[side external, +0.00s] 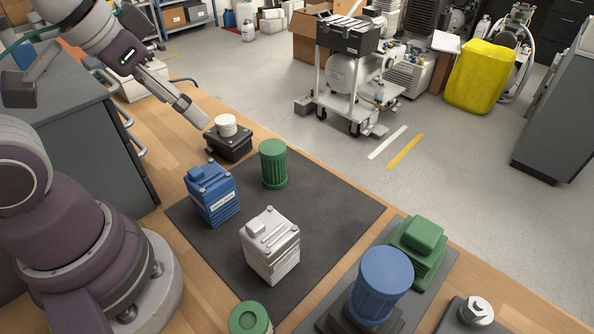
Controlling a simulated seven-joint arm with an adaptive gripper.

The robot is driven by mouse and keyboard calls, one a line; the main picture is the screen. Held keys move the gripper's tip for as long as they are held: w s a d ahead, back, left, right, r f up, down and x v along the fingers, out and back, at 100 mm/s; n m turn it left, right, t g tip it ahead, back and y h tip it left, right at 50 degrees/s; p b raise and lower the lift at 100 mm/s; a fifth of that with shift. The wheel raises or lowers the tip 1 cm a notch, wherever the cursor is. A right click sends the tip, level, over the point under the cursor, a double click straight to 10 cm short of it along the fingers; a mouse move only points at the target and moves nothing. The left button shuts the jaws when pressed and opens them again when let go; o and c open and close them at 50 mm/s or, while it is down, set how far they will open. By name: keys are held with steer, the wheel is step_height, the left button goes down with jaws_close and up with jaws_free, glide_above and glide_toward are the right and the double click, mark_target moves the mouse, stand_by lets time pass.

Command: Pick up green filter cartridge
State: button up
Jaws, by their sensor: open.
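A ribbed green filter cartridge (273,165) stands upright near the back edge of the dark mat (330,200). My gripper (200,118) is open and empty, reaching down from the upper left. In the picture its fingertips are left of the cartridge and apart from it, close to a black block with a white cap (228,128). I cannot tell its exact height.
A blue box unit (212,194) and a white ribbed unit (270,246) stand on the mat near the cartridge. A blue cylinder (380,285) and a green housing (418,252) stand at the right front. Bare mat lies right of the cartridge. A grey cabinet (75,130) stands left.

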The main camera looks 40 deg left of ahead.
steer(key=n+g, duration=0.5)
steer(key=n, duration=1.1)
glide_above(273, 161)
steer(key=a, duration=0.2)
step_height(273, 161, down, 6)
steer(key=shift+s+d+r, duration=0.15)
steer(key=shift+r, duration=0.05)
steer(key=f+n, duration=0.1)
steer(key=w+f+n, duration=0.1)
steer(key=shift+f+n+g, duration=0.1)
steer(key=shift+n+g, duration=0.2)
steer(key=shift+n, duration=0.1)
steer(key=f, duration=1)
steer(key=shift+w+f, duration=0.1)
steer(key=shift+w, duration=0.3)
steer(key=c, duration=1.3)
